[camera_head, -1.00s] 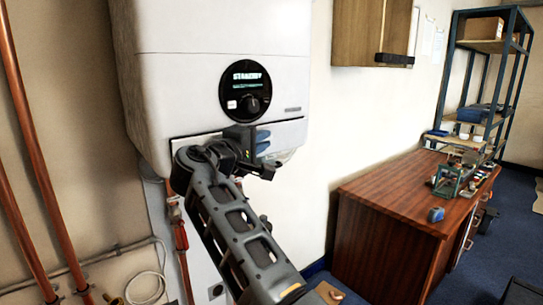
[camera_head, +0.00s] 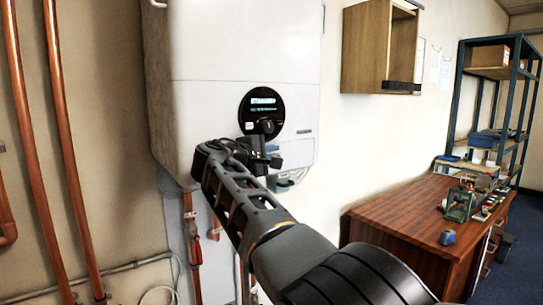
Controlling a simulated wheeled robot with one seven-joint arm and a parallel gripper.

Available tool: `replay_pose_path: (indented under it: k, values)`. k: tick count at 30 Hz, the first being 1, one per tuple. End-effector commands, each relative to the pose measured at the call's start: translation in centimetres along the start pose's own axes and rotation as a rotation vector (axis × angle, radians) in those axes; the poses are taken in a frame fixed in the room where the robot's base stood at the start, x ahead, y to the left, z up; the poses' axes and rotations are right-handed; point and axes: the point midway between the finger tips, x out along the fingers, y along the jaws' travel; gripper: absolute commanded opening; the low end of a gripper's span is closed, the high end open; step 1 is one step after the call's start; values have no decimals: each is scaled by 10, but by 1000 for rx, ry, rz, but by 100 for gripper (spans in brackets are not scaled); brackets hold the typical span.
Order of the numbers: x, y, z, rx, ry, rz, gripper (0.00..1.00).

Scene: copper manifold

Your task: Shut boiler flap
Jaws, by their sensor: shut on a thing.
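The white boiler (camera_head: 225,60) hangs on the wall, with a round black dial and small lit screen on its front. The boiler flap (camera_head: 299,151) is the pale panel at the bottom of the front, below the dial. My gripper (camera_head: 271,158) is shut at the flap, just below the dial, and holds its edge. My wrist and the dark fingers cover much of the flap, so its exact angle cannot be told.
Copper pipes (camera_head: 63,150) run up the wall at left. A wooden cabinet (camera_head: 365,50) hangs at upper right. A wooden desk (camera_head: 390,215) with small items stands at right, before a blue shelf rack (camera_head: 455,110). Bare wall lies between boiler and desk.

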Motion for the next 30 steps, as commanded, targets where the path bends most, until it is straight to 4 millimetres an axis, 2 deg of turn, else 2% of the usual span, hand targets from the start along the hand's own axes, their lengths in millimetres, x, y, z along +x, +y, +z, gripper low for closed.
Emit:
replay_pose_path:
  k: [11, 12, 13, 23, 30]
  values:
    - [0, 2, -2, 0, 5, 3, 0]
    - [0, 2, -2, 0, 5, 3, 19]
    - [0, 2, -2, 0, 5, 3, 21]
    - [-3, 1, -1, 0, 3, 2, 21]
    - [-27, -1, -2, 2, 5, 2, 21]
